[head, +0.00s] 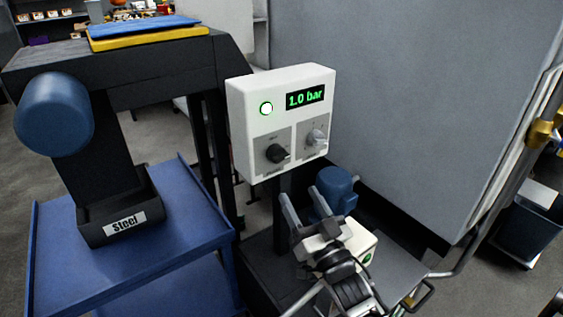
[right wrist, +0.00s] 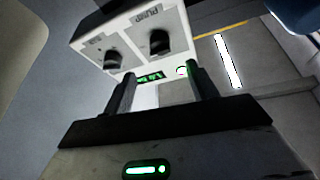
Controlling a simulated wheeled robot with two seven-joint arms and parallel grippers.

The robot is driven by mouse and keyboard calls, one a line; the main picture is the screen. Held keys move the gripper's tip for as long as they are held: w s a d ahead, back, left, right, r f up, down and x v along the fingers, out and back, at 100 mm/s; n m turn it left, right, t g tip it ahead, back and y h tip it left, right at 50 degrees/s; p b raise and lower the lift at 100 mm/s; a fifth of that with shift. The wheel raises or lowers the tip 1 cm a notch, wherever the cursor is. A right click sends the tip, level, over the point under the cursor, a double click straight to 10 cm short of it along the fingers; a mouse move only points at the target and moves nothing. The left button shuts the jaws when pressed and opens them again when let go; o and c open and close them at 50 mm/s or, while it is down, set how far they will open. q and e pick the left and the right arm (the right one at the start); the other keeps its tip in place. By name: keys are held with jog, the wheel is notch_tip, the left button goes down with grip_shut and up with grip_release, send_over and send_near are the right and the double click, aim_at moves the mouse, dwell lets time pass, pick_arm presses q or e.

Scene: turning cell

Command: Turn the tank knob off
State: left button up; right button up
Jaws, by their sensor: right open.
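A white control box (head: 240,125) shows a round green-ringed light (head: 266,108), a "1.0 bar" display (head: 305,97) and two knobs. In the right wrist view the box (right wrist: 125,28) appears upside down; the label by one knob (right wrist: 158,42) seems to read PUMP, while the label by the other knob (right wrist: 113,60) is unclear. My right gripper (head: 300,194) is open and empty, below and in front of the box, touching neither knob. My left gripper is out of view.
A blue motor-like cylinder (head: 334,187) stands just behind my right gripper. A blue table (head: 150,265) with a black bin marked "Steel" (head: 122,222) is at left. A large grey panel (head: 400,100) is behind the box. A metal rail (head: 500,180) runs at right.

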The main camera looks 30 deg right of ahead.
aim_at(278, 155)
jog(key=x, duration=1)
jog(key=shift+p, duration=0.35)
jog(key=shift+c, duration=0.4)
jog(key=shift+s, duration=0.1)
jog(key=c, duration=0.9)
